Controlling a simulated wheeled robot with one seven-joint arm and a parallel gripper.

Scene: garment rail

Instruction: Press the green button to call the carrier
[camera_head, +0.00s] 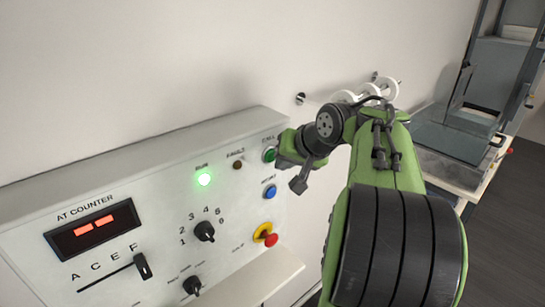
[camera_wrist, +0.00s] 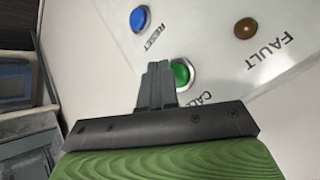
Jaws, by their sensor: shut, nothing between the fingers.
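The green CALL button (camera_head: 269,154) sits near the upper right corner of the grey control panel (camera_head: 140,190). In the wrist view the green button (camera_wrist: 181,73) shows just right of my fingertips, partly covered by them. My gripper (camera_wrist: 158,68) is shut and empty, its fingers pointing toward the panel beside the button. In the head view my gripper (camera_head: 280,150) is at the panel's right end, close to the button. I cannot tell whether the fingertips touch the button.
A blue RESET button (camera_head: 270,191), an unlit FAULT lamp (camera_head: 238,165), a lit green lamp (camera_head: 204,179) and a red stop button (camera_head: 271,240) are on the panel. White rollers (camera_head: 370,93) are on the wall behind my arm. A grey machine (camera_head: 470,110) stands at right.

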